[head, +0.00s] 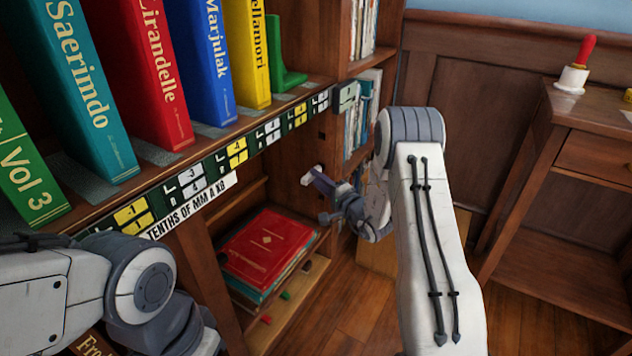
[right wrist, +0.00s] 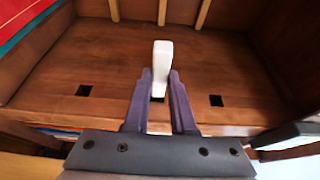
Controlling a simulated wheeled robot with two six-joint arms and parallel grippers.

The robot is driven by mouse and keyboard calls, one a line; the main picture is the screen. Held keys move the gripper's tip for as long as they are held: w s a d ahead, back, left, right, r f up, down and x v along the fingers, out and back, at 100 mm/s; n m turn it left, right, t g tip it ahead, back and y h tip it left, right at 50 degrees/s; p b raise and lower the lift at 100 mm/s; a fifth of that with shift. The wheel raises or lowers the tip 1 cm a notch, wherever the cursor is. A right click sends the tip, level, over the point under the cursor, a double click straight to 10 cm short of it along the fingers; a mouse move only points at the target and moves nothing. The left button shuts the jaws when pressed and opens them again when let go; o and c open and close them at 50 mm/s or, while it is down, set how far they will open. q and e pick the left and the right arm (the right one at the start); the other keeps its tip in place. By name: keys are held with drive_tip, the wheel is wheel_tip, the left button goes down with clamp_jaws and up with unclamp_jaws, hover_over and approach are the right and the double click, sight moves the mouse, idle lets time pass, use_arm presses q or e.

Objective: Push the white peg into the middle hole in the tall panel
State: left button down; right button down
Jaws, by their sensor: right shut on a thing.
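The white peg (right wrist: 162,58) is held between the fingers of my right gripper (right wrist: 160,84), which is shut on it. In the head view the right gripper (head: 326,190) is at the wooden tall panel (head: 296,160), with the pale peg (head: 307,178) at its tip. In the right wrist view the panel (right wrist: 120,75) shows a square hole on the left (right wrist: 84,90) and one on the right (right wrist: 216,100). The peg and fingers lie between these two holes and cover the middle hole's area. I cannot tell whether the peg is in it. My left gripper is out of view.
A shelf of large upright books (head: 160,70) stands at the upper left, above a strip of number labels (head: 235,150). Red books (head: 268,248) lie stacked on the low shelf. A wooden side table (head: 590,110) with a handbell (head: 576,72) is at the right.

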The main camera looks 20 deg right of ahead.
drive_tip(key=shift+b, duration=0.8)
idle(1.4)
drive_tip(key=shift+w+d+b, duration=0.4)
drive_tip(key=shift+w+d, duration=0.3)
drive_tip(key=shift+d, duration=0.2)
drive_tip(key=shift+w+d+b, duration=0.35)
drive_tip(key=shift+w+d, duration=0.3)
drive_tip(key=shift+d, duration=0.25)
idle(0.3)
drive_tip(key=c, duration=0.7)
unclamp_jaws()
drive_tip(key=shift+r, duration=0.1)
drive_tip(key=p, duration=0.3)
approach(322, 169)
drive_tip(key=shift+v, duration=0.95)
drive_tip(key=shift+d, duration=0.1)
